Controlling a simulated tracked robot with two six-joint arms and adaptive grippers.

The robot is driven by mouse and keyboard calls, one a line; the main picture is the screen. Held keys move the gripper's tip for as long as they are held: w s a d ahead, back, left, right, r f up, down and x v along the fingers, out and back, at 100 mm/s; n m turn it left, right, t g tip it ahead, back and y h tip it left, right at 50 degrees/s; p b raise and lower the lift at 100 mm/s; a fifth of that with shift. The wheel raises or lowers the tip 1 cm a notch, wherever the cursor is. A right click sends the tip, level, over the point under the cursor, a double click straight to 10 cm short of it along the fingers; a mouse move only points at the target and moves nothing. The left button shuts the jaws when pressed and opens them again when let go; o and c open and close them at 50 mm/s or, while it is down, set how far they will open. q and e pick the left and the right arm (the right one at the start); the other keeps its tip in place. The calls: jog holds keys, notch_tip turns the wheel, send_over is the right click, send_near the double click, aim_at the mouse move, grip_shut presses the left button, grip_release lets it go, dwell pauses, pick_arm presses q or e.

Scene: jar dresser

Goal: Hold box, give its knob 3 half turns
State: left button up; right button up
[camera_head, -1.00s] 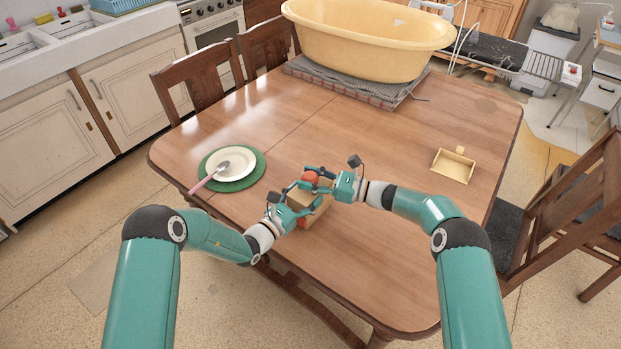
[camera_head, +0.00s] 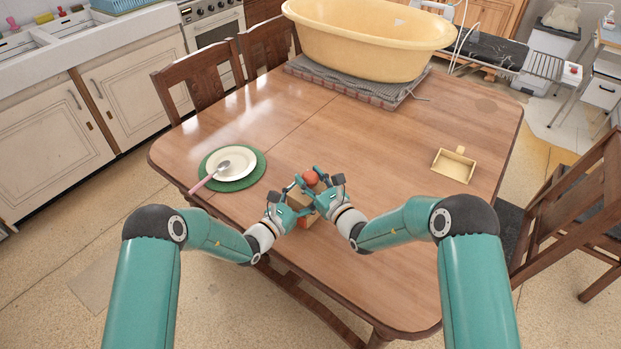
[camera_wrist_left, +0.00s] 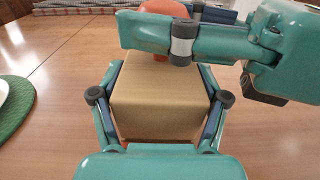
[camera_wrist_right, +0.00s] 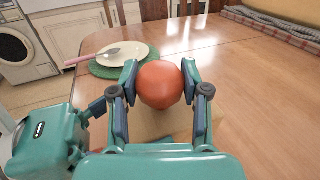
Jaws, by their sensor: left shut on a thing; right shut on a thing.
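The box (camera_head: 297,201) is tan and stands on the wooden table near its front edge. It has a round orange-red knob (camera_head: 311,177) on top. My left gripper (camera_head: 299,199) is shut on the box; in the left wrist view its fingers press both sides of the box (camera_wrist_left: 158,103). My right gripper (camera_head: 312,180) is shut on the knob from the near right, and the right wrist view shows the knob (camera_wrist_right: 160,85) between its fingers. In the left wrist view, my right gripper hides most of the knob. Both grippers partly cover the box in the head view.
A plate (camera_head: 232,165) with a spoon lies on a green mat (camera_head: 207,178) left of the box. A small yellow tray (camera_head: 453,167) lies at the right. A large yellow tub (camera_head: 365,45) stands at the back. The middle of the table is clear.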

jog(key=shift+r+m+t+h, duration=0.15)
jog(key=shift+m+t+h, duration=0.25)
jog(key=shift+m+h, duration=0.3)
jog(key=o, duration=1.2)
jog(key=shift+s+d, duration=0.35)
jog(key=shift+s, duration=0.2)
jog(key=v, duration=1)
jog(key=shift+s, duration=0.35)
